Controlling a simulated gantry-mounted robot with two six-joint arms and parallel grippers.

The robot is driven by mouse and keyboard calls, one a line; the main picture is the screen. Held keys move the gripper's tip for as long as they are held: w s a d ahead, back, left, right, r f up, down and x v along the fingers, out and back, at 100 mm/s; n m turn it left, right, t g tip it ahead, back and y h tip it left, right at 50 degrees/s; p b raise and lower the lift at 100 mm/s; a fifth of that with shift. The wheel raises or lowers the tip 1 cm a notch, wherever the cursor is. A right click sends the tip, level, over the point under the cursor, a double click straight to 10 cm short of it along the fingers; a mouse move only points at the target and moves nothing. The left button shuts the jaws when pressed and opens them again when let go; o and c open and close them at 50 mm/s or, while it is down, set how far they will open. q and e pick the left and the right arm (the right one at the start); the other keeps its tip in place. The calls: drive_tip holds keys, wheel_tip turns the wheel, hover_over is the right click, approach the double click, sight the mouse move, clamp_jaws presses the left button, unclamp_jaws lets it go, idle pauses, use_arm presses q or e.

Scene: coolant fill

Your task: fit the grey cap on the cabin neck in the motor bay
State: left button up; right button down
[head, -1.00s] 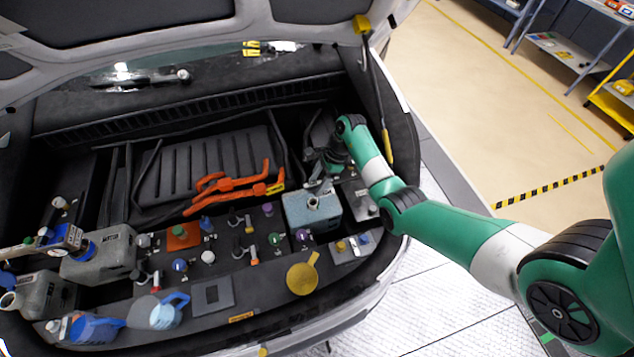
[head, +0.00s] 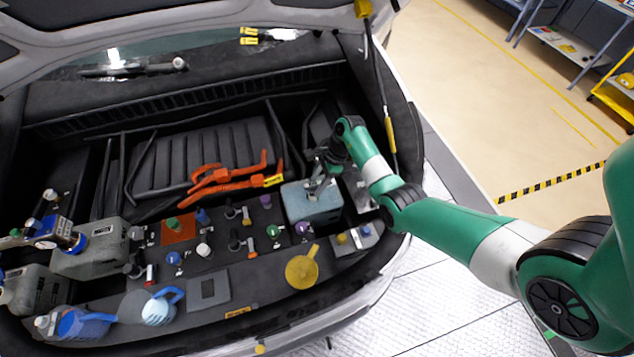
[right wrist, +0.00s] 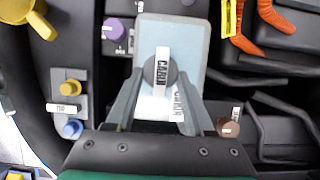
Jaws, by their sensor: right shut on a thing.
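The grey cap (right wrist: 160,72) is round, with a white label strip across its top, and sits between the fingertips of my right gripper (right wrist: 158,80) in the right wrist view. My right gripper (head: 318,186) is shut on it. The cap is over the pale blue-grey tank (head: 312,207), where the cabin neck is hidden beneath it. The tank also fills the middle of the right wrist view (right wrist: 190,40). I cannot tell whether the cap touches the neck. My left gripper is not in view.
In the right wrist view a brown cap (right wrist: 228,127) is close beside the right finger. Grey tanks (head: 90,255) stand at the left.

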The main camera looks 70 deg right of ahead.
drive_tip(key=shift+p, duration=0.6)
idle(1.1)
drive_tip(key=shift+f+b, duration=1.1)
drive_tip(key=shift+f, duration=0.4)
drive_tip(key=shift+c, duration=1)
unclamp_jaws()
drive_tip(key=shift+r, duration=0.1)
drive_tip(key=p+v, duration=0.3)
drive_tip(key=v, duration=0.8)
drive_tip(key=shift+s+r, duration=0.15)
drive_tip(key=shift+r, duration=0.1)
drive_tip(key=shift+d, duration=0.1)
